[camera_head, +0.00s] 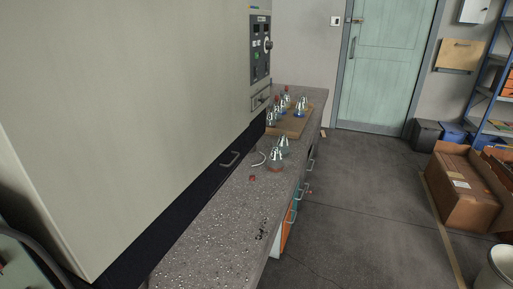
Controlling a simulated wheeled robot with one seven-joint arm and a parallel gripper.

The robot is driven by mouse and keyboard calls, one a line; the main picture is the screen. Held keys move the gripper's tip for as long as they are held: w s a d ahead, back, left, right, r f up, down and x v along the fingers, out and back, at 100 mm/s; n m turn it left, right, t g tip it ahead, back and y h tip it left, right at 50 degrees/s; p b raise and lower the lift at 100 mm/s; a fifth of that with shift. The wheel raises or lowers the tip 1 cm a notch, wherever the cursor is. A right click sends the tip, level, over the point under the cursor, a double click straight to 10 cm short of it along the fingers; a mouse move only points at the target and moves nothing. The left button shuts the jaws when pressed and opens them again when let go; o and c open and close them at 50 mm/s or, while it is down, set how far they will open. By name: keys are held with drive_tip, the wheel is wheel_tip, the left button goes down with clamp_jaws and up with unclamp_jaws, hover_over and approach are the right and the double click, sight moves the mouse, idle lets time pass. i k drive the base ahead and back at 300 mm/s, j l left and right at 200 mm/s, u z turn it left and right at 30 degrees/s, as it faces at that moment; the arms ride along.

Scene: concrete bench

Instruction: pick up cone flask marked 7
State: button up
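Several small conical flasks stand on the speckled grey bench (215,225). The others stand farther back, on or by a tan wooden board (293,127); one there holds blue liquid (298,113). The flasks are too small for me to read any number, so I cannot tell which is marked 7. Some at the back overlap one another. My gripper is not in view.
A large beige cabinet (130,110) with a control panel (261,48) borders the bench's left side. A small red item (252,178) and a white curved item (259,158) lie near the front flasks. Open floor (355,215) is right; cardboard boxes (462,190) stand beyond.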

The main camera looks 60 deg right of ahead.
sight(284, 146)
drive_tip(key=i+j+z, duration=0.2)
drive_tip(key=i+z, duration=0.25)
drive_tip(key=i+j+z, duration=0.2)
drive_tip(key=z, duration=1.15)
drive_tip(key=k+j, duration=0.05)
